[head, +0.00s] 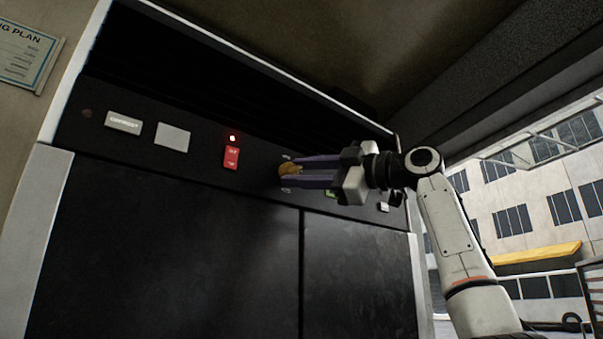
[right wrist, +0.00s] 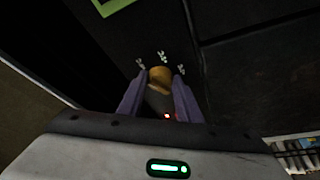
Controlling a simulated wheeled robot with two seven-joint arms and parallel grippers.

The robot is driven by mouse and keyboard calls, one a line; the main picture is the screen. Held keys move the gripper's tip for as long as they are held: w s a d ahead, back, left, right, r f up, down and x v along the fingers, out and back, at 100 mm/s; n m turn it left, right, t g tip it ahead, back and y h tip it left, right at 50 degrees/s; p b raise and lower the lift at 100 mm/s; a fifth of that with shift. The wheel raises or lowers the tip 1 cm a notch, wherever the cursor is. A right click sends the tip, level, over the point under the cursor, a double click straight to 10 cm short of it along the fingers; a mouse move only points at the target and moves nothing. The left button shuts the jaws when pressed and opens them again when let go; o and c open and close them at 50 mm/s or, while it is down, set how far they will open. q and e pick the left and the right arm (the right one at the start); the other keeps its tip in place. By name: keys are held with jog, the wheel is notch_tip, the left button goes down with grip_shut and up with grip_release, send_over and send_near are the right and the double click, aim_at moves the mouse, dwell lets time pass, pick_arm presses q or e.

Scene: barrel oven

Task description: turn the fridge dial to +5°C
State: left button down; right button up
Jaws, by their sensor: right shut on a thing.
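The fridge dial (head: 288,169) is a small tan-orange knob on the dark control strip of the fridge. My right gripper (head: 296,170) reaches in from the right and its purple fingers are shut on the dial, one above and one below it in the head view. In the right wrist view the dial (right wrist: 159,78) sits between the two fingertips (right wrist: 158,86). Small pale marks surround the dial; they are too small to read. I cannot tell which setting the dial points to. My left gripper is not in view.
The strip also carries a red switch (head: 231,157) with a lit red light (head: 233,138) above it, a blank pale plate (head: 173,137) and a "Cofrost"-like label (head: 123,122). Dark fridge doors (head: 170,240) lie below. A ceiling overhangs at the upper right.

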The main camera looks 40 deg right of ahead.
dwell(0.5)
jog(key=o, duration=1)
jog(key=shift+o, duration=0.2)
jog(key=b+v, duration=0.3)
jog(key=v, duration=0.7)
jog(key=shift+s, duration=0.15)
jog(key=shift+d, duration=0.1)
